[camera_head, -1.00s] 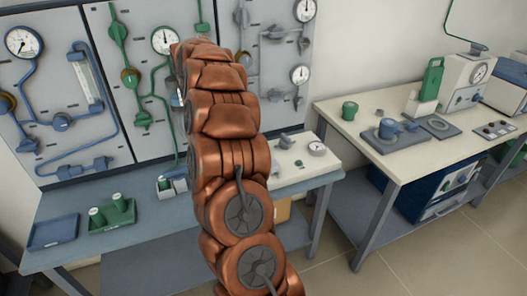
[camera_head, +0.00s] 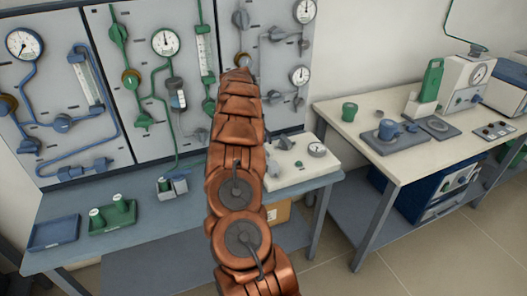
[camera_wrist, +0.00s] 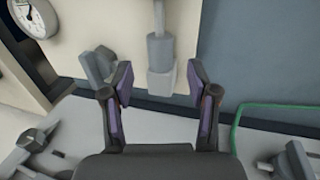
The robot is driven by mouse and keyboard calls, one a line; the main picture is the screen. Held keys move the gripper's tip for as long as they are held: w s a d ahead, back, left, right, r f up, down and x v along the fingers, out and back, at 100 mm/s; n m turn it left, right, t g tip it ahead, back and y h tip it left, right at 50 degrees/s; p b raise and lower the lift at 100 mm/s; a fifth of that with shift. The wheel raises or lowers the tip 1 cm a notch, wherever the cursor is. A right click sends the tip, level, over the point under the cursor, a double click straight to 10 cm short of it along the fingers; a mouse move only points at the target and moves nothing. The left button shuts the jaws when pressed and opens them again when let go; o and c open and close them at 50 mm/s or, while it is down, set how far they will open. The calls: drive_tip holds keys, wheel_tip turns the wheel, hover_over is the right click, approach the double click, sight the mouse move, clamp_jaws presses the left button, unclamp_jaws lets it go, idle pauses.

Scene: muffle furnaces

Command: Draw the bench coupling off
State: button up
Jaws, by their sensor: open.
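My gripper (camera_wrist: 160,80) is open in the wrist view, its two dark fingers with purple pads apart. A pale grey block (camera_wrist: 160,82) on a stem shows beyond and between the fingertips; I see no grip on it. A second, tilted grey fitting (camera_wrist: 97,66) shows just left of it. I cannot tell which fitting is the bench coupling. In the head view a small grey block with a green-topped part (camera_head: 172,186) stands on the blue bench (camera_head: 100,250). My arm hides the gripper in the head view.
A white box with gauge and knobs (camera_head: 300,165) stands right of my arm. A green tray (camera_head: 112,222) with two green cylinders and an empty blue tray (camera_head: 54,233) lie at left. Wall panels (camera_head: 60,100) with pipes and gauges stand behind. A white table (camera_head: 370,110) is at right.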

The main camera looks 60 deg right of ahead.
sight(266, 157)
drive_tip(key=shift+p+x, duration=0.6)
drive_tip(key=shift+x, duration=2.05)
clamp_jaws()
